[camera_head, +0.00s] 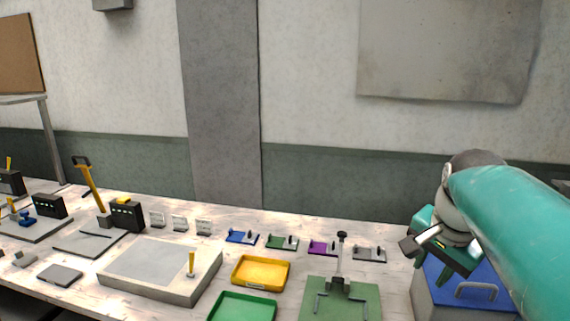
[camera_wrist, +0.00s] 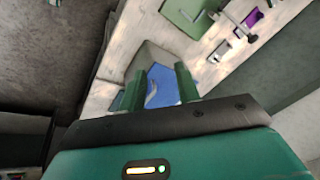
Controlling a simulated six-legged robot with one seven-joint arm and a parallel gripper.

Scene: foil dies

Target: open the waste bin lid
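The waste bin (camera_head: 430,300) is a grey box at the right end of the table, partly hidden by my arm. Its blue lid (camera_head: 458,300) lies flat on top and looks closed, with a pale loop handle (camera_head: 476,288). My gripper (camera_head: 424,256) is above the lid's back left part, apart from the handle. In the wrist view the blue lid (camera_wrist: 168,92) and the handle (camera_wrist: 152,93) show between the two green fingers. My gripper (camera_wrist: 160,74) is open with nothing between its fingertips.
Left of the bin stand a green plate with a toggle lever (camera_head: 340,303), a yellow tray (camera_head: 261,272) and a green tray (camera_head: 241,308). Small coloured blocks line the back, including a purple one (camera_head: 323,248). A large grey slab (camera_head: 160,270) lies further left.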

